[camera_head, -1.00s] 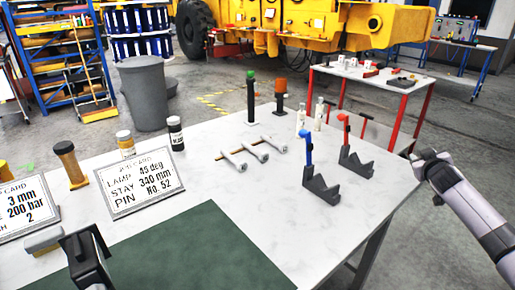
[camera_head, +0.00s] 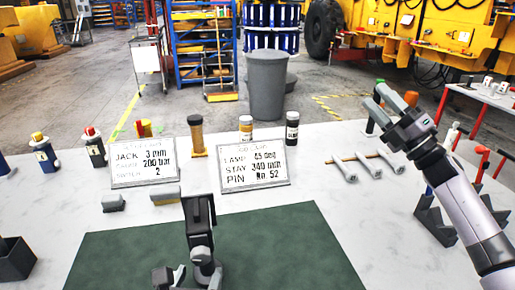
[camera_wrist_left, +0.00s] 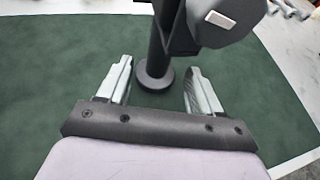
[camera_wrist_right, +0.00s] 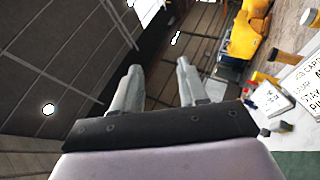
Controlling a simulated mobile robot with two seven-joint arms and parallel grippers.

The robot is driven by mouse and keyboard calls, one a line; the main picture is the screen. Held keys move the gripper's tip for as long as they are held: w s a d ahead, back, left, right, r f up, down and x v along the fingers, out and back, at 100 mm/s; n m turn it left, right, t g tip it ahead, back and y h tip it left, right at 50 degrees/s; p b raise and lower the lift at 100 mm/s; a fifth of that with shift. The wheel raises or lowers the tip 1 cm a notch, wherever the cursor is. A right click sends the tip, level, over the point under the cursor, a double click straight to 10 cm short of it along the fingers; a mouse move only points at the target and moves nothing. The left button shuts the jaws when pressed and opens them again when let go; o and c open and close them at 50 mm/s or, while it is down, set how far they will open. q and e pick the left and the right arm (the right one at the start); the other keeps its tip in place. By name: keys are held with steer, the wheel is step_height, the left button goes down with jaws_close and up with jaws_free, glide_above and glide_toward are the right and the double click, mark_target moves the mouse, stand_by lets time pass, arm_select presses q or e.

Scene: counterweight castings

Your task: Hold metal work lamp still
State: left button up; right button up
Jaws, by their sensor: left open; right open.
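The dark metal work lamp (camera_head: 199,207) stands on the green mat (camera_head: 262,245) at the front of the table. My left gripper (camera_head: 196,272) is open at the bottom of the head view, low by the lamp. In the left wrist view the lamp's post (camera_wrist_left: 157,45) and round base (camera_wrist_left: 153,76) appear between the two open fingers (camera_wrist_left: 157,85), with a gap on each side. The lamp's head (camera_wrist_left: 232,22) is at the upper right there. My right gripper (camera_head: 382,102) is open and empty, raised over the table's right side; its fingers (camera_wrist_right: 157,85) hold nothing.
Two cards (camera_head: 143,168) (camera_head: 254,168) stand behind the mat. Several bottles (camera_head: 292,128) line the back edge. Grey rods (camera_head: 345,168) and dark V-shaped stands (camera_head: 435,218) are at the right. The mat right of the lamp is clear.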

steer(key=s+a+r+n+g+y, duration=0.15)
steer(key=s+a+n+g, duration=0.25)
steer(key=a+n+g, duration=0.4)
steer(key=s+a+r+n+g, duration=0.2)
steer(key=s+a+n+g, duration=0.2)
steer(key=a+n+g, duration=0.45)
steer(key=s+a+r+n+g+y, duration=0.15)
steer(key=s+a+n+g, duration=0.35)
steer(key=a, duration=0.5)
steer(key=s+a+f+n+g+h, duration=0.1)
steer(key=s+a+f+n+h, duration=0.2)
steer(key=s+a+n+h, duration=0.4)
arm_select(q)
steer(key=shift+w, duration=0.25)
steer(key=shift+x, duration=3.4)
arm_select(e)
steer(key=shift+w+d+f+n+t+h, duration=0.15)
steer(key=shift+w+f+n+t+h, duration=0.4)
steer(key=shift+h, duration=1.05)
steer(key=shift+w+d+f+n+t+h, duration=0.1)
steer(key=shift+d+f+t+h, duration=0.1)
steer(key=shift+f+t+h, duration=1.05)
steer(key=shift+w+d+f+n+t+h, duration=0.15)
steer(key=shift+w+f+n+h, duration=0.3)
steer(key=shift+h, duration=1.5)
arm_select(q)
steer(key=shift+s+f, duration=0.1)
steer(key=shift+c, duration=0.4)
arm_select(e)
steer(key=shift+s, duration=0.1)
